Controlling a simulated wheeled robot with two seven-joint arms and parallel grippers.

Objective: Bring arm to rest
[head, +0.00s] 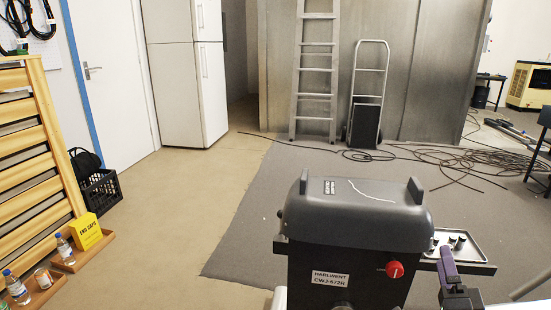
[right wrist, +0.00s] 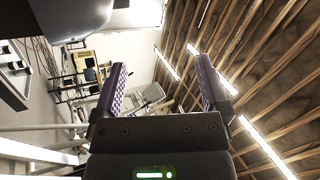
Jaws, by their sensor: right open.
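My right gripper (head: 448,266) shows at the lower right of the head view, just right of the dark grey machine and in front of its side tray. One purple finger pad points up; the other finger cannot be made out there. In the right wrist view my right gripper (right wrist: 160,66) has its two purple-padded fingers wide apart with nothing between them. That view looks past them to the roof beams and the room. My left gripper is not in view.
The dark grey machine (head: 350,215) with a red knob (head: 394,269) stands close in front. Its side tray (head: 477,250) holds small dark parts. A slatted wooden rack (head: 40,160) and yellow box (head: 86,230) are at left. Cables (head: 450,160) lie behind; the floor at left-centre is clear.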

